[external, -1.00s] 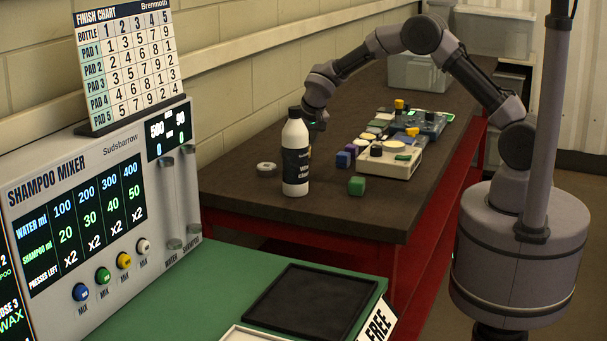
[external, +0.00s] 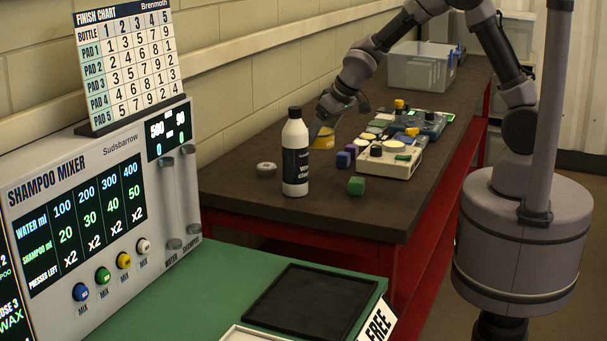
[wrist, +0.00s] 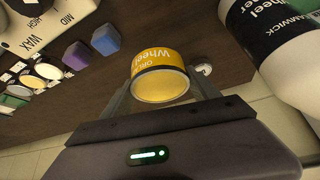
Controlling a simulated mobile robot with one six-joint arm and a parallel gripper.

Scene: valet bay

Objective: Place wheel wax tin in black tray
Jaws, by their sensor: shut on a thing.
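The wheel wax tin is a yellow tin (wrist: 160,72) with a "Wheel" label, between my gripper's fingers in the wrist view. My gripper (wrist: 162,92) is shut on the tin, above or at the dark bench top behind the bottle; I cannot tell whether the tin touches the bench. The black tray (external: 312,302) lies empty on the green table in the foreground.
A white bottle (external: 295,165) with a black cap stands close beside the tin. A grey round item (external: 266,169), a green cube (external: 356,186) and a control box (external: 385,160) with pads are nearby. A clear bin (external: 420,68) stands farther back.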

